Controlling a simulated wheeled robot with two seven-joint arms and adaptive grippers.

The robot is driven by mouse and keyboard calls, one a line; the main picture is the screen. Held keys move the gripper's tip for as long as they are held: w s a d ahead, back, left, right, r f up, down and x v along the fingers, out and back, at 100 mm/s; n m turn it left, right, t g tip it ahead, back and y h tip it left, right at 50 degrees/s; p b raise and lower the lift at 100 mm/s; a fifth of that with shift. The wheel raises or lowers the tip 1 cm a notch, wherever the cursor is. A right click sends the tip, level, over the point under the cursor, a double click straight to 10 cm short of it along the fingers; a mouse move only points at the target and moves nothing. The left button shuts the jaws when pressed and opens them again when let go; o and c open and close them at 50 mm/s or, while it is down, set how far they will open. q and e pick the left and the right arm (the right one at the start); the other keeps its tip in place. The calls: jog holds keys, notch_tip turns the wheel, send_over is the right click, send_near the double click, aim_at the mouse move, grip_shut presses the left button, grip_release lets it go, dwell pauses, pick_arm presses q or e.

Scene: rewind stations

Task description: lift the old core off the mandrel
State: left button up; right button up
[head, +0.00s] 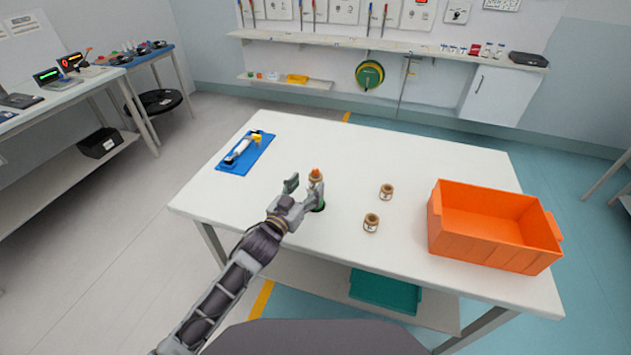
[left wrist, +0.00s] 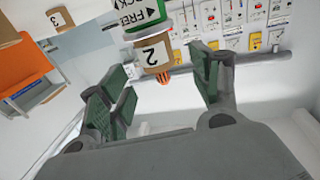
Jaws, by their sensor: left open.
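The old core (head: 316,180), a brown ring, sits on the mandrel near the table's front left, with the mandrel's orange tip (head: 316,172) above it and a green base (head: 318,207) below. In the left wrist view the core (left wrist: 151,55) bears a "2", beside a green collar (left wrist: 145,16) reading "FREE". My left gripper (head: 304,190) is open, its fingers on either side of the core's line; in the left wrist view its fingertips (left wrist: 157,64) are apart, with gaps beside the core. The gripper partly hides the mandrel in the head view. My right gripper is not in view.
Two more brown cores stand on the white table, one behind (head: 386,192) and one in front (head: 371,223). An orange bin (head: 490,250) is at the right. A blue mat (head: 231,168) with a tool lies at the left. The table's back middle is clear.

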aim_at(312, 181)
pick_arm(q)
jog(key=shift+w+d, duration=0.15)
jog(key=shift+w, duration=0.1)
dwell(0.3)
jog(key=shift+x, duration=2.5)
jog(key=shift+d, duration=0.1)
jog(key=shift+s, duration=0.1)
jog(key=c, duration=0.9)
